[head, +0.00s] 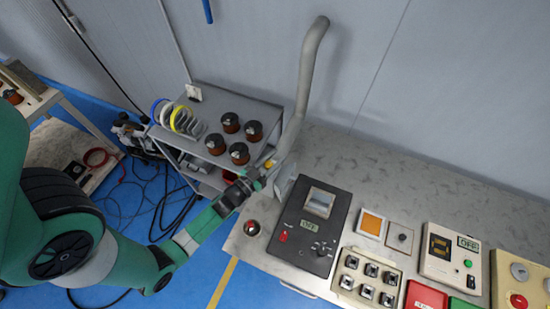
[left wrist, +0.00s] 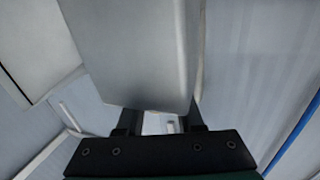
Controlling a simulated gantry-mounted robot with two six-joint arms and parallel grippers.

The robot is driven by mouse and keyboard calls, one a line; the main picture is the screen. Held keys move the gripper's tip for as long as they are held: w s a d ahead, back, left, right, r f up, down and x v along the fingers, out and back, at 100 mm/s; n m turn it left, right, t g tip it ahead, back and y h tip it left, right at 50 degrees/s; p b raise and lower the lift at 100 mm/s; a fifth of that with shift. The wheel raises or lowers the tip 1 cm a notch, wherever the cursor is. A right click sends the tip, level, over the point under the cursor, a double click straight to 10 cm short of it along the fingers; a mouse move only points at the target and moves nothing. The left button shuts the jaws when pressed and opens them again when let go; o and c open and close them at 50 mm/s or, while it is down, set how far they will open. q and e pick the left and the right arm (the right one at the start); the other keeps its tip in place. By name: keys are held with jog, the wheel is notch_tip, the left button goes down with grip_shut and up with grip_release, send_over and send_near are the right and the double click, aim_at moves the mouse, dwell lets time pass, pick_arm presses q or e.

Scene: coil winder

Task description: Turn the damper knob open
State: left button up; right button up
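A grey extraction pipe (head: 307,75) rises from the left end of the bench and bends at its top. A small yellow-orange part (head: 268,164) shows low on the pipe, right by my left gripper (head: 268,178); it may be the damper knob, but it is too small to tell its setting. In the left wrist view, a pale grey flat-sided piece (left wrist: 135,50) fills the space ahead and hides much of what lies beyond. The left fingers (left wrist: 162,120) stand apart, with a gap between them. My right gripper is not in view.
A black control box (head: 308,228) and several switch panels stand on the grey bench (head: 375,160). A red button (head: 252,228) is at its left end. A trolley (head: 190,150) with spools and wire coils stands behind my left arm. Cables lie on the blue floor.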

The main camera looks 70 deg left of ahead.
pick_arm(q)
grip_shut()
jog(key=shift+r+p, duration=0.15)
jog(key=shift+p, duration=0.15)
jog(key=m+h+p, duration=0.1)
jog(key=p, duration=0.1)
jog(key=t+h+p, duration=0.1)
jog(key=p, duration=0.2)
jog(key=shift+w+r+m+h, duration=0.1)
jog(key=shift+r+m+h, duration=0.1)
jog(key=shift+m+h, duration=0.15)
jog(key=shift+d+f+m+t+h, duration=0.2)
jog(key=shift+m+h, duration=0.15)
jog(key=shift+h, duration=0.15)
jog(key=shift+d+f+m+t+h, duration=0.15)
jog(key=shift+m+h, duration=0.15)
jog(key=shift+h, duration=0.15)
jog(key=o, duration=0.8)
grip_release()
jog(key=shift+o, duration=0.2)
